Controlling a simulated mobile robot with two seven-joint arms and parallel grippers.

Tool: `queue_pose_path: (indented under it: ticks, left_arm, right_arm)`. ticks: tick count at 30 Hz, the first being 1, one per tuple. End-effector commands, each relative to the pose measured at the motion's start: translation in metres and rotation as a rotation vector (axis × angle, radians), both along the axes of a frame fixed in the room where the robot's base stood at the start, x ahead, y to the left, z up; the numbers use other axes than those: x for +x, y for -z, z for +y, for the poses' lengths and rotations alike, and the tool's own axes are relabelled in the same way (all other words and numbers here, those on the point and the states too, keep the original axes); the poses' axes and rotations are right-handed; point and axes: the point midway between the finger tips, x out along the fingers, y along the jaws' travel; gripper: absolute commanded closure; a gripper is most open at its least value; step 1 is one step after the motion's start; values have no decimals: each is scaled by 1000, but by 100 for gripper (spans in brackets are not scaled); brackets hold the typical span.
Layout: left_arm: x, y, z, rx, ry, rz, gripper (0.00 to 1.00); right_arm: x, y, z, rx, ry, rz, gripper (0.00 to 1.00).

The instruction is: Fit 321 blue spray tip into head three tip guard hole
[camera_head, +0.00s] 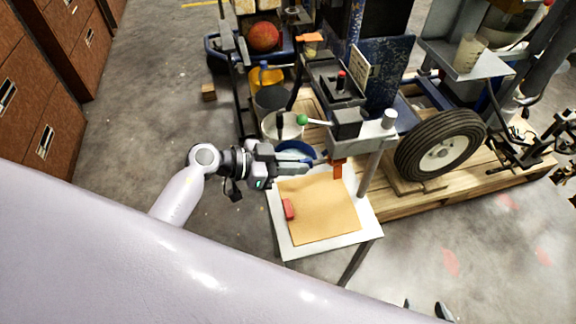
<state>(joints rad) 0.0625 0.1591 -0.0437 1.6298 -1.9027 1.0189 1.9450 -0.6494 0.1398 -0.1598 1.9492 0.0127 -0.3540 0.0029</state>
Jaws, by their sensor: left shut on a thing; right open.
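My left gripper (306,166) comes in from the left, above the far left part of the small white table. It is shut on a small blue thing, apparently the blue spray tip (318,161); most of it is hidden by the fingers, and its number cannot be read. An orange tip guard (337,169) hangs below the machine's arm, just right of the fingertips. Its hole cannot be made out, nor whether the tip touches it. My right gripper (425,308) shows only as two dark fingertips at the bottom edge, spread apart and empty, far from the table.
The line striper, with a black wheel (440,144), stands on a wooden pallet (440,199). Buckets stand behind the gripper. Brown cabinets (40,90) are at left.

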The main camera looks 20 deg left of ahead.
Motion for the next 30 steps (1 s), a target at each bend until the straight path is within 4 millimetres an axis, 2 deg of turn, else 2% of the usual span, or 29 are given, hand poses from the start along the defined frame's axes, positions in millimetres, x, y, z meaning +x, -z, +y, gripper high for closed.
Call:
queue_pose_path:
  ticks: [16, 30]
  left_arm:
    - [0, 0, 0, 0, 0, 0, 100]
    - [0, -1, 0, 1, 0, 1, 100]
  right_arm:
    - [0, 0, 0, 0, 0, 0, 42]
    - [0, -10, 0, 0, 0, 0, 42]
